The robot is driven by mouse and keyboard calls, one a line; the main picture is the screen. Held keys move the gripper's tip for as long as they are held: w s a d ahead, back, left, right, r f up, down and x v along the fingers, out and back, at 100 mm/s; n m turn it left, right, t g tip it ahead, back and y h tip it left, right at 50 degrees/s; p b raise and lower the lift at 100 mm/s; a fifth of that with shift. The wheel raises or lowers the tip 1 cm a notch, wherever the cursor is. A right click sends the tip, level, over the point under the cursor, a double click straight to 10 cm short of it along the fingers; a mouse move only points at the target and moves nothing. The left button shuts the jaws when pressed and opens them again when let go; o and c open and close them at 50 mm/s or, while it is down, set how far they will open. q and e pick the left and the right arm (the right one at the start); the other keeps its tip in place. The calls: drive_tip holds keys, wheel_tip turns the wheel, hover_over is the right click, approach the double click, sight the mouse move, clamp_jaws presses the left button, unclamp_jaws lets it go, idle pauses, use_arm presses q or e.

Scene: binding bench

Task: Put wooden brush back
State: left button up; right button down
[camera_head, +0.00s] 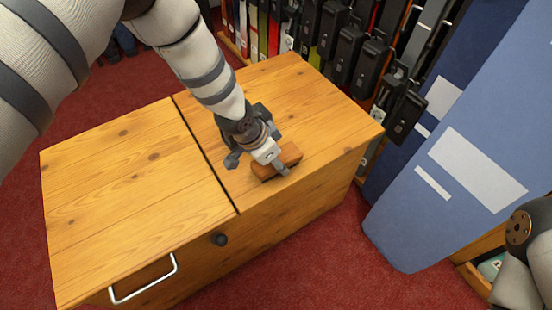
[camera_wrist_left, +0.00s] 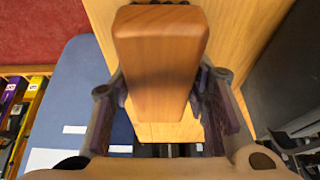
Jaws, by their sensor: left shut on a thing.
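The wooden brush (camera_head: 284,161), a brown wooden block, is at the right part of the wooden bench top (camera_head: 300,95), near its front edge. My left gripper (camera_head: 268,158) comes down from above and is shut on it. In the left wrist view the brush (camera_wrist_left: 160,50) lies between the two fingers (camera_wrist_left: 160,95), with a strip of dark bristles at its far end. I cannot tell whether the brush touches the bench top or is slightly above it. My right gripper is out of view; only part of my right arm shows at the lower right.
A large blue binder (camera_head: 455,130) stands to the right. Several black cases (camera_head: 345,50) line the back. The left half of the bench top is clear.

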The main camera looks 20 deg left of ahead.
use_arm(q)
drive_tip(key=shift+w+r, duration=0.1)
drive_tip(key=o, duration=1.1)
drive_tip(key=shift+o, duration=0.2)
